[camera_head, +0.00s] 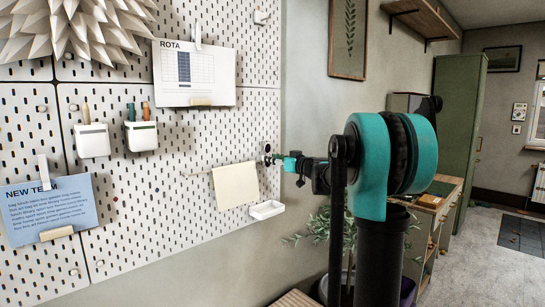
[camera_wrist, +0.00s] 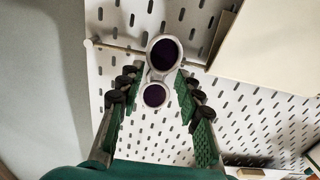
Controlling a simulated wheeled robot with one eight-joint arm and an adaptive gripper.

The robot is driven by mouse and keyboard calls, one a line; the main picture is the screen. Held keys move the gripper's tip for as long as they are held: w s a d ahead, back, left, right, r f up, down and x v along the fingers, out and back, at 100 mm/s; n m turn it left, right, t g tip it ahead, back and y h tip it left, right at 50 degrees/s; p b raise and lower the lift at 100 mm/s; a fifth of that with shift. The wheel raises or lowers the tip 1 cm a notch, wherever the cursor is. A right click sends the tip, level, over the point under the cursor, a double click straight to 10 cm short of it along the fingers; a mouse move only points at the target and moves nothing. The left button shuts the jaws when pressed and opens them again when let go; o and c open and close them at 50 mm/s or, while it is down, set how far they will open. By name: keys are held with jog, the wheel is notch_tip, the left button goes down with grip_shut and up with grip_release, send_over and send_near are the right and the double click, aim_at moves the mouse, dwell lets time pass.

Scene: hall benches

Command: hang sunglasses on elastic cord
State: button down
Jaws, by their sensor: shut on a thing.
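The sunglasses have pale round rims and dark lenses. In the wrist view they (camera_wrist: 156,94) lie between the fingers of my gripper (camera_wrist: 157,80), one lens above the other. My gripper is shut on them. The elastic cord (camera_wrist: 119,48) runs from a knob at the left towards the cream sheet and is hidden behind the upper lens. I cannot tell whether the glasses touch or hook over it. In the head view my gripper (camera_head: 278,160) is close to the pegboard, right of the sheet, and the sunglasses (camera_head: 267,149) show small at its tip. The cord (camera_head: 199,173) shows faintly left of the sheet.
A cream sheet (camera_head: 236,186) hangs at the cord on the pegboard (camera_head: 190,215). A small white tray (camera_head: 266,210) is fixed below. Two white cups (camera_head: 92,141), a ROTA sheet (camera_head: 220,75) and a blue notice (camera_head: 48,212) are further left. A plant (camera_head: 315,228) stands below my arm.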

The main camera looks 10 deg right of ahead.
notch_tip(320, 180, down, 6)
dwell(1.1)
jog(key=c, duration=1)
grip_release()
jog(key=shift+o, duration=0.2)
jog(key=shift+s+d, duration=0.1)
jog(key=shift+s, duration=0.05)
jog(key=v, duration=1.1)
jog(key=shift+s+d, duration=0.15)
jog(key=shift+s, duration=0.15)
